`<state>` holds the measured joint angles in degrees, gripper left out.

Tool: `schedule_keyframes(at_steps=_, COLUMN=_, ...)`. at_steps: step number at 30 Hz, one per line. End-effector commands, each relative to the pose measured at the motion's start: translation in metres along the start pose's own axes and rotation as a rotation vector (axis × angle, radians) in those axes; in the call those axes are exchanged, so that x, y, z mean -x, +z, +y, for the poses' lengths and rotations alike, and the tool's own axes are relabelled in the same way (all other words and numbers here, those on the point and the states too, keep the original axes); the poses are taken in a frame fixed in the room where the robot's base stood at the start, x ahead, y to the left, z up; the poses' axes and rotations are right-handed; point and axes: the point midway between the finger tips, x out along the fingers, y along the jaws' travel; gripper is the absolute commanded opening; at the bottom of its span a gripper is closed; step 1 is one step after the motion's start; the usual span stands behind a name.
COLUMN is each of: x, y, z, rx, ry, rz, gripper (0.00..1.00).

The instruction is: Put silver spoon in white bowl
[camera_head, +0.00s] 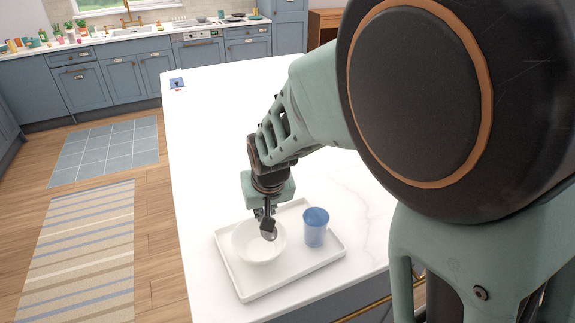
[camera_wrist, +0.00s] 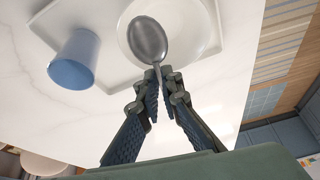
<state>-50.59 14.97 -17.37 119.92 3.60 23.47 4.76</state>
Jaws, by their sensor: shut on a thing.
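My gripper (camera_head: 265,212) is shut on the silver spoon (camera_head: 269,233) by its handle. In the wrist view the fingers (camera_wrist: 161,84) pinch the handle, and the bowl end of the spoon (camera_wrist: 148,40) points away from them. The white bowl (camera_head: 250,245) stands on the white tray, and in the head view the spoon hangs in front of or over it. In the wrist view the white bowl (camera_wrist: 198,28) lies behind the spoon and to its right. I cannot tell whether the spoon touches the bowl.
The white tray (camera_head: 287,279) also holds a blue cup (camera_head: 315,228) to the right of the bowl; the cup also shows in the wrist view (camera_wrist: 74,62).

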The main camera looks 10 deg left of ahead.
Motion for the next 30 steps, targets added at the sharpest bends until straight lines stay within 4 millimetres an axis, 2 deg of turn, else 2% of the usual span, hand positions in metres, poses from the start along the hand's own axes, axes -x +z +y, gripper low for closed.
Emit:
schedule_keyframes(at_steps=13, x=-0.048, y=0.020, z=0.000, rx=0.000, ry=0.000, rz=-0.001, gripper=0.00)
schedule_keyframes(at_steps=24, x=-0.051, y=0.021, z=0.000, rx=-0.001, ry=0.000, rz=0.000, gripper=0.00)
schedule_keyframes(at_steps=25, x=-0.051, y=0.021, z=0.000, rx=-0.001, ry=0.000, rz=0.000, gripper=0.07)
schedule_keyframes(at_steps=30, x=-0.051, y=0.021, z=0.000, rx=-0.001, ry=0.000, rz=0.000, gripper=0.26)
